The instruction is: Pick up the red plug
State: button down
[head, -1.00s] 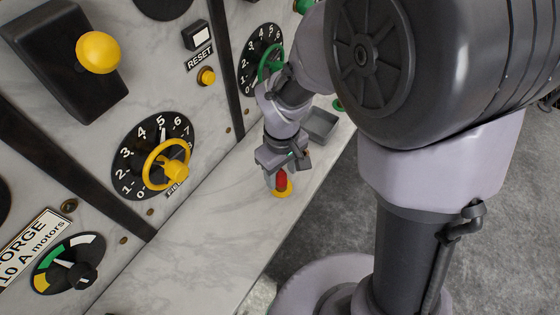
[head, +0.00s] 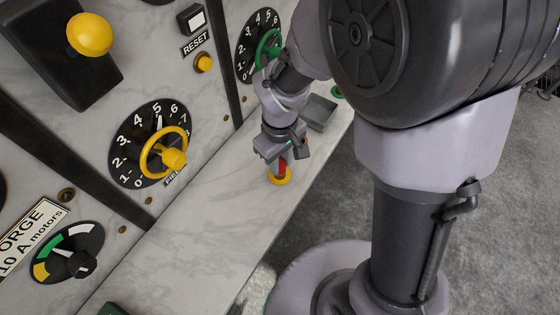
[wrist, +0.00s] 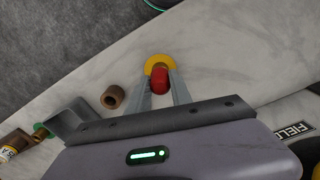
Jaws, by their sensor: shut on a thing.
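The red plug (head: 282,165) stands at a yellow ring (head: 279,179) on the marble ledge below the panel. My gripper (head: 279,167) is over it, pointing down, with its fingers around the plug. In the wrist view the red plug (wrist: 160,80) sits between the two fingers (wrist: 161,88), which are shut on it. The yellow ring (wrist: 159,62) shows just past the fingertips there. The plug's lower end is hidden, so I cannot tell whether it is still seated in the ring.
A grey tray (head: 320,112) sits on the ledge behind my gripper. A brown hollow cylinder (wrist: 113,97) lies near the fingers in the wrist view. The panel with a yellow handwheel (head: 165,152) rises at the left. The ledge (head: 190,240) toward the front is mostly clear.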

notch_tip(320, 180, up, 4)
jog(key=shift+s+f+p, duration=0.1)
jog(key=shift+p, duration=0.85)
jog(key=s+a+r+b, duration=0.1)
jog(key=s+b, duration=0.4)
jog(key=s, duration=1)
jog(key=shift+s+a, duration=0.35)
jog(key=shift+a, duration=0.05)
